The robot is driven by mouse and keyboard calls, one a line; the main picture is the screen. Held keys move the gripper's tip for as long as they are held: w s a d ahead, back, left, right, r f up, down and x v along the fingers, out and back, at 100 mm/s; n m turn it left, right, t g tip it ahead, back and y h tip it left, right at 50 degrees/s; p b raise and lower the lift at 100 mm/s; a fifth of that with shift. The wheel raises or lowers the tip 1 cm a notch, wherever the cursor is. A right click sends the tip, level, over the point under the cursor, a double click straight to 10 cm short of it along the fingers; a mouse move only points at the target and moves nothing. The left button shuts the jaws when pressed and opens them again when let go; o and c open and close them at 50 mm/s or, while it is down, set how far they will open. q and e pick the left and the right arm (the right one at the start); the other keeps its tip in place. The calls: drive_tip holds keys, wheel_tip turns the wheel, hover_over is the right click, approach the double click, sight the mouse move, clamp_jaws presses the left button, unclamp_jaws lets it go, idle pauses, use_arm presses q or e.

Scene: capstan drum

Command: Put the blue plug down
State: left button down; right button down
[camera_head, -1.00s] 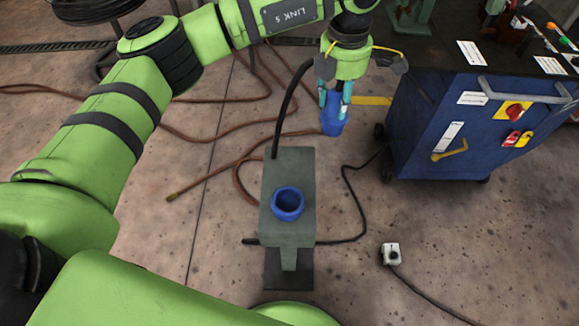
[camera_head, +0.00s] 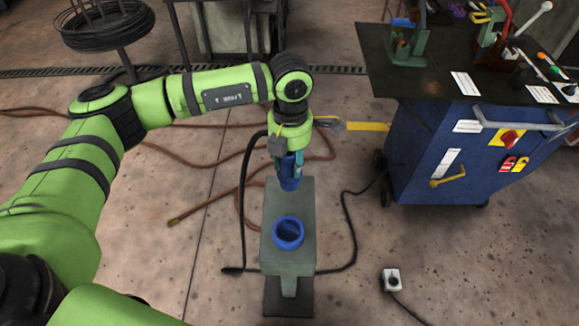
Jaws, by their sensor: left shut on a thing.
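The blue plug (camera_head: 289,183) hangs nose down in my left gripper (camera_head: 289,165), whose fingers are shut on it. A black cable runs from beside the gripper down to the floor. The plug is in front of the upper end of the grey-green pedestal (camera_head: 268,215) in the picture; I cannot tell its exact height above it. A blue round socket (camera_head: 288,232) with a dark opening sits on the pedestal, below the plug in the picture and apart from it. My right gripper is not in view.
A blue tool cabinet (camera_head: 420,165) with a dark top and a yellow crank stands to the right. A small white box (camera_head: 391,280) with a cable lies on the floor. Brown hoses (camera_head: 190,212) lie at the left. The floor around the pedestal is mostly clear.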

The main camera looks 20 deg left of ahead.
sight(290, 172)
use_arm(q)
wheel_tip(290, 172, down, 3)
drive_tip(key=shift+f+p, duration=0.15)
drive_tip(key=shift+p, duration=0.35)
drive_tip(key=shift+f, duration=0.3)
drive_tip(key=shift+f, duration=0.2)
drive_tip(key=c, duration=0.8)
unclamp_jaws()
drive_tip(key=shift+o, duration=0.2)
